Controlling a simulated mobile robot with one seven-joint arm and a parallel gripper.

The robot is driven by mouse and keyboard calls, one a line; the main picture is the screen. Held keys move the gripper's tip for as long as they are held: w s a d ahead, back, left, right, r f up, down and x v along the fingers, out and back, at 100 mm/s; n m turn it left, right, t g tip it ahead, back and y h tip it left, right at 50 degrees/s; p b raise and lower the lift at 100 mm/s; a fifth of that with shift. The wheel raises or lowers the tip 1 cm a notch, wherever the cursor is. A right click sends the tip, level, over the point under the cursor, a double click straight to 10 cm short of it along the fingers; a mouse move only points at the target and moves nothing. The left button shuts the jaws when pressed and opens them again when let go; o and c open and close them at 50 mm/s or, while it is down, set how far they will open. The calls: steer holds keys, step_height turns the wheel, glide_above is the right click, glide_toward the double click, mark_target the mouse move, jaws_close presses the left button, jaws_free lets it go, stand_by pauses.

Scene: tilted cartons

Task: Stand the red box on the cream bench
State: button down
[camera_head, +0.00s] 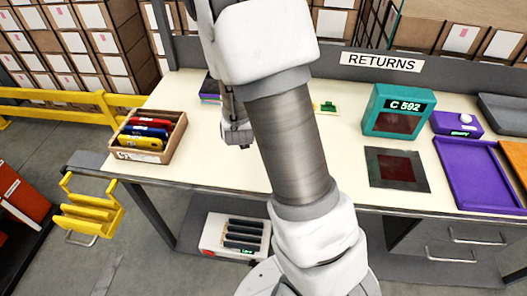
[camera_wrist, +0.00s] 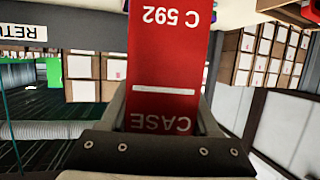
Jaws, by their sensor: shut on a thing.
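In the wrist view a red box (camera_wrist: 168,60) with white lettering "C 592" and "CASE" fills the middle, its lettering upside down in the picture. My gripper (camera_wrist: 165,105) is shut on it, with a finger along each side. The far end of the box runs out of the frame. In the head view I cannot make out the red box; my arm covers that area. The cream bench (camera_head: 345,150) spans the head view. I cannot tell how far the box is from its top.
A carton of coloured folders (camera_head: 148,135) stands at the bench's left end. A teal device (camera_head: 398,110) showing "C 592", a dark square plate (camera_head: 397,169) and a purple tray (camera_head: 480,175) occupy the right. A yellow rail (camera_head: 60,105) stands beyond the left end.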

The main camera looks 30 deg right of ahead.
steer(key=s+d+f+m+g+h+p, duration=0.15)
steer(key=s+d+m+g+h, duration=0.45)
steer(key=s+d, duration=0.85)
steer(key=shift+m+t+h, duration=0.3)
steer(key=shift+m+h, duration=0.1)
steer(key=shift+m, duration=0.3)
steer(key=shift+w+a+f+b, duration=1.2)
steer(key=shift+w+f, duration=0.4)
steer(key=shift+f, duration=0.3)
steer(key=shift+w+a+f+b, duration=1.15)
steer(key=shift+w+f, duration=0.5)
steer(key=shift+f, duration=0.3)
steer(key=shift+w+a+f+b, duration=1.15)
steer(key=shift+w+f, duration=0.45)
steer(key=shift+f, duration=0.3)
steer(key=shift+f, duration=0.15)
steer(key=shift+c, duration=0.6)
jaws_free()
